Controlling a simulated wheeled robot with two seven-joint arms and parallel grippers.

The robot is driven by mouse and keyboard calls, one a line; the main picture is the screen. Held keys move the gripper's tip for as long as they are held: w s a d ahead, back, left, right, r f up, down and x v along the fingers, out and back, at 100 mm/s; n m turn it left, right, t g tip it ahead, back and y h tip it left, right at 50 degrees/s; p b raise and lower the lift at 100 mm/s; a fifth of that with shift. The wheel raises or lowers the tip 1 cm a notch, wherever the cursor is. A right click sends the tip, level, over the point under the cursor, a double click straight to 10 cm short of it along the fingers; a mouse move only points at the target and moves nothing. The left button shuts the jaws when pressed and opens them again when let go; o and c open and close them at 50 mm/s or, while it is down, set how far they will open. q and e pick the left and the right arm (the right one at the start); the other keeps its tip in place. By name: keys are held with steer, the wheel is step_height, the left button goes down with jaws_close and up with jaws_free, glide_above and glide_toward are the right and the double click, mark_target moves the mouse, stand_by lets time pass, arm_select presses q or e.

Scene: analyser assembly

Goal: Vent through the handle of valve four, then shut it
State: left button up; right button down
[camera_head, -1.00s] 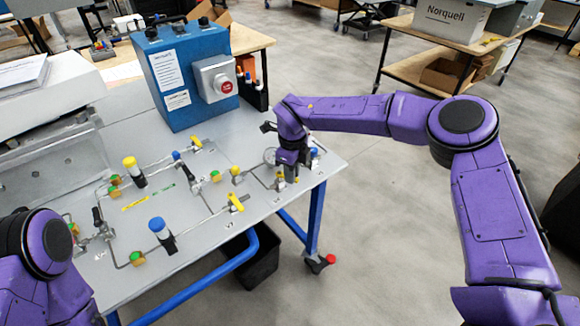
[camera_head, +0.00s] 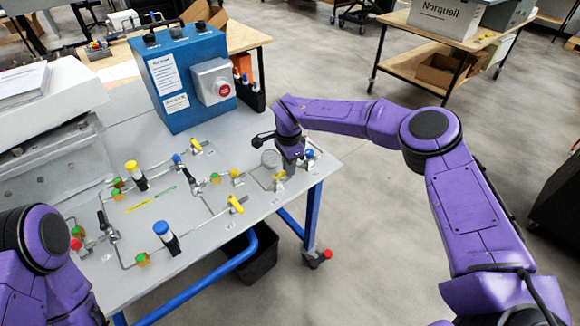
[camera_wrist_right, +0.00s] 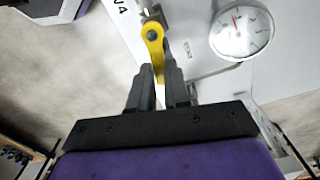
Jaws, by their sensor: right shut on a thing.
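The yellow valve handle (camera_wrist_right: 154,42) stands between the fingers of my right gripper (camera_wrist_right: 157,82) in the right wrist view; the fingers are shut on its free end. A printed label beside it, upside down and partly cut off, appears to read V4. In the head view the same handle (camera_head: 279,176) shows at the bench's right end, partly below my right gripper (camera_head: 288,167). A round white gauge (camera_wrist_right: 241,30) with a red needle stands beside the handle. I cannot tell whether the valve is open or closed. My left gripper is out of view.
The grey bench (camera_head: 215,245) carries pipes, other yellow handles (camera_head: 236,204), a blue-capped part (camera_head: 166,236) and a yellow-capped part (camera_head: 135,175). A blue box (camera_head: 185,80) with a red button stands behind. A small blue-topped part (camera_head: 309,155) is close to my right gripper.

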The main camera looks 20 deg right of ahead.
steer(key=shift+w+a+n, duration=0.15)
steer(key=shift+w+n, duration=0.25)
steer(key=shift+n, duration=0.7)
steer(key=c, duration=1.1)
jaws_free()
step_height(320, 180, up, 11)
steer(key=shift+f+b, duration=0.2)
steer(key=shift+b, duration=0.95)
steer(key=shift+f, duration=0.1)
